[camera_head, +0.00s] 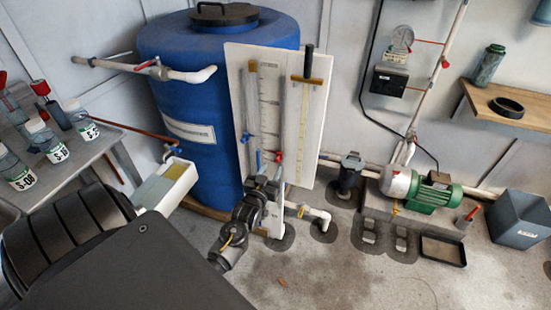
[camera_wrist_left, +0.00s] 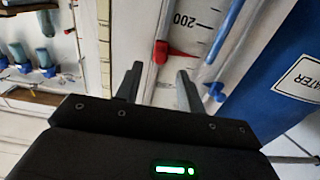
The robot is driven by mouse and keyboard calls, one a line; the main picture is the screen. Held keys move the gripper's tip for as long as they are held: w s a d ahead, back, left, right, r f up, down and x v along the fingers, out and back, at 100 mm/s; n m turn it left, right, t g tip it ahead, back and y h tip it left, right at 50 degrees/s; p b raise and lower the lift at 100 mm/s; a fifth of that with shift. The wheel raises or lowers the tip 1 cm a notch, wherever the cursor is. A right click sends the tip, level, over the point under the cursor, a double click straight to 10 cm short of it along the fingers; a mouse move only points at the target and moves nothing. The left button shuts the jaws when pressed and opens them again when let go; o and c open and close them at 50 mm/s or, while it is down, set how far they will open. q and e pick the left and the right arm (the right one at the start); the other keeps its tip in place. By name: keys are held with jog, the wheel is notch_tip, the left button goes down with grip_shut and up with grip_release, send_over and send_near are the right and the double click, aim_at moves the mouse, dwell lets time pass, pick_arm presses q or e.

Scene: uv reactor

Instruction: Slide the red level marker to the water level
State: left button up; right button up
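The red level marker (camera_head: 279,157) sits low beside the scale on the white gauge board (camera_head: 313,130), in front of the blue tank (camera_head: 220,65). The left wrist view shows the red marker (camera_wrist_left: 175,52) close up, its point toward the scale near the 200 mark. The clear tube with bluish content (camera_wrist_left: 228,30) runs along the scale's other side; its exact water line is hard to read. My left gripper (camera_head: 268,182) is just in front of the board. Its fingers (camera_wrist_left: 160,88) are apart with nothing between them, short of the marker. My right gripper is not in view.
A blue fitting (camera_wrist_left: 215,92) is close to one finger. A yellow ruler with a wooden crossbar (camera_head: 305,81) stands right of the scale. A green pump (camera_head: 425,190) and pipes are at right; a bench with bottles (camera_head: 45,140) is at left. Floor in front is mostly clear.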

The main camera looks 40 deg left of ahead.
pick_arm(q)
jog(key=v, duration=0.4)
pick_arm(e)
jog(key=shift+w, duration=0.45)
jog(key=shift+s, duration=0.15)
